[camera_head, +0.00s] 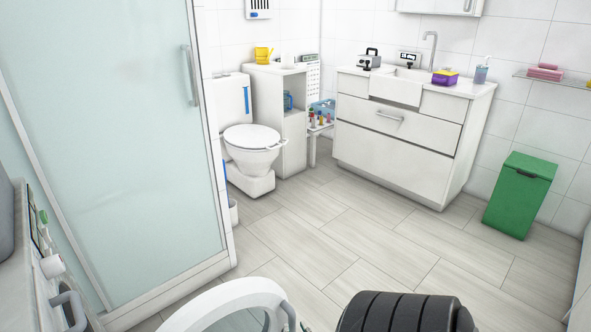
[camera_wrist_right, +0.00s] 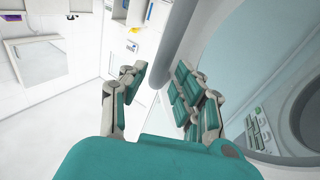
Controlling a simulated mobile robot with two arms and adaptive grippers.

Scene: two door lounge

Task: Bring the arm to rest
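My right gripper (camera_wrist_right: 158,82) shows in the right wrist view, with its grey and teal fingers spread apart. I see nothing held between them. In the head view a black ribbed rounded part, probably of my right arm, shows at the bottom edge, and no fingers can be made out there. My left gripper is not in view.
A white round door ring (camera_head: 232,296) stands near the bottom of the head view. A frosted shower door (camera_head: 110,140) fills the left. A toilet (camera_head: 252,140), white sink cabinet (camera_head: 400,135) and green bin (camera_head: 520,195) stand farther back. The tiled floor (camera_head: 340,230) between is clear.

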